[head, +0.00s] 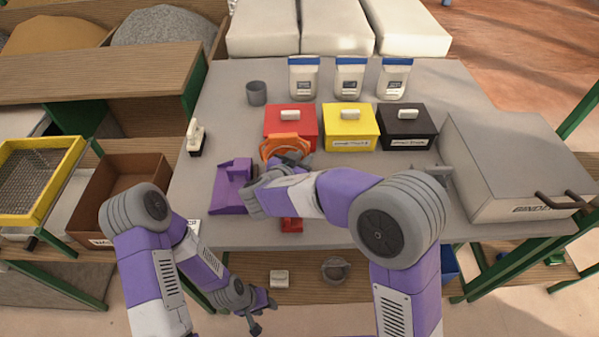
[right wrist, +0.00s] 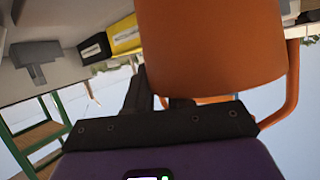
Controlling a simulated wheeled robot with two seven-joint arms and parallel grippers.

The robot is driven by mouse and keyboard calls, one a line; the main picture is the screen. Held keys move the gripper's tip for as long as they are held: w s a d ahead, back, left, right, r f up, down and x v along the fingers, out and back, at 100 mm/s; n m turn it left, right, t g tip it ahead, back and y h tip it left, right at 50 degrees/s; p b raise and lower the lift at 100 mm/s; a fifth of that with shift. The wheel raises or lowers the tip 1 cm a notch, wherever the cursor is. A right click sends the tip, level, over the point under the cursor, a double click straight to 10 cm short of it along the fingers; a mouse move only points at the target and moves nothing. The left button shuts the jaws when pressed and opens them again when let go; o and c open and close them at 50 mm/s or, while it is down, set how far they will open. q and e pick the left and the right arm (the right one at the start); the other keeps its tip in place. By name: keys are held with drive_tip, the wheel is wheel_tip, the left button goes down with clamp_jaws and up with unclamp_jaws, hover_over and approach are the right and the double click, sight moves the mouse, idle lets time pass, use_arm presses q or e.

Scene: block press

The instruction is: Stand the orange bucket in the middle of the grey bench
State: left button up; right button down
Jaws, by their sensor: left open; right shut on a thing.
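The orange bucket (head: 283,141) shows in the head view over the grey bench (head: 228,100), in front of the red box. My right arm hides its lower part. In the right wrist view the bucket (right wrist: 210,45) fills the upper middle, with its orange handle (right wrist: 292,90) at the right. My right gripper (head: 291,160) is shut on the bucket; the dark fingers (right wrist: 165,92) meet its edge, but I cannot tell exactly which part they grip. Whether the bucket touches the bench is hidden. My left gripper (head: 264,316) is open and empty, low in front of the bench.
Red (head: 290,128), yellow (head: 350,128) and black (head: 407,128) boxes stand behind the bucket, with white jars (head: 349,80) further back. A purple tray-like thing (head: 228,192) lies left of my right gripper. A large grey case (head: 510,165) fills the bench's right end.

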wheel_tip(320, 180, down, 4)
drive_tip(key=shift+f+b, duration=0.1)
drive_tip(key=shift+b, duration=0.35)
drive_tip(key=c, duration=0.9)
unclamp_jaws()
drive_tip(key=p+v, duration=0.1)
drive_tip(key=v, duration=1.1)
